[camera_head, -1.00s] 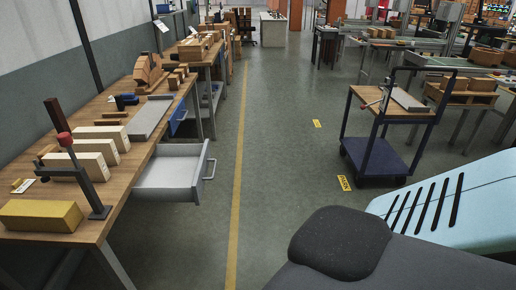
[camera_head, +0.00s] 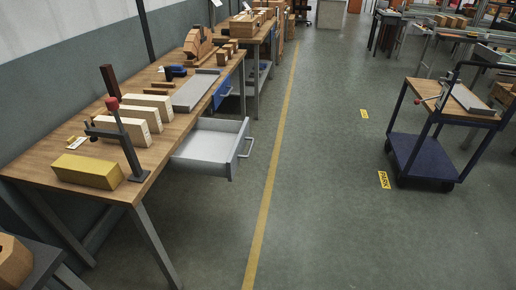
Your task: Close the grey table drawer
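The grey table drawer (camera_head: 212,149) stands open under the right edge of the wooden workbench (camera_head: 48,160). Its front panel with a light bar handle (camera_head: 246,147) faces the aisle on the right. The inside of the drawer looks empty. A blue drawer (camera_head: 223,92) sits farther back along the same bench. Neither of my grippers shows in the head view.
On the bench are a yellow block (camera_head: 88,170), several pale blocks, a clamp stand (camera_head: 127,145) and a grey tray (camera_head: 195,92). A blue trolley (camera_head: 420,158) stands at the right. The floor (camera_head: 320,150) between bench and trolley is clear.

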